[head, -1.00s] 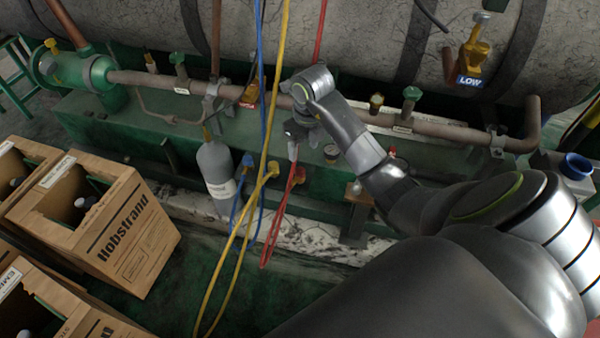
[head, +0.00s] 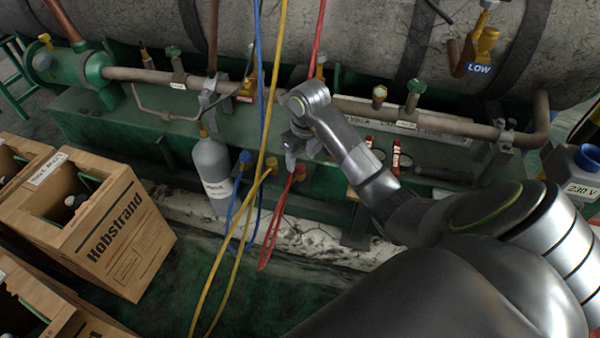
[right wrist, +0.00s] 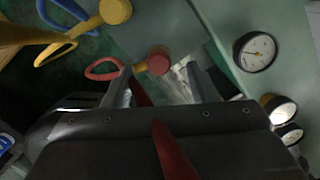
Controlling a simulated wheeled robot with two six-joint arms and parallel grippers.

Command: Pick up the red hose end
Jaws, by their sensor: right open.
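The red hose (head: 270,235) hangs down in a narrow loop at the middle of the head view. Its red end (head: 300,172) sits low by the green frame, right of the yellow hose end (head: 271,164) and blue hose end (head: 246,159). In the right wrist view the round red end (right wrist: 157,61) shows near the fingertips, in the gap between them, not clasped. My right gripper (head: 291,160) is open and points down at the red end; its two fingers also show in the right wrist view (right wrist: 160,76). My left gripper is not in view.
Yellow (head: 237,235) and blue hoses hang just left of my right gripper. A grey cylinder (head: 212,165) stands farther left, with cardboard boxes (head: 115,235) in front. A brown pipe (head: 440,123) with valves runs behind. A round gauge (right wrist: 255,52) is right of the fingers.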

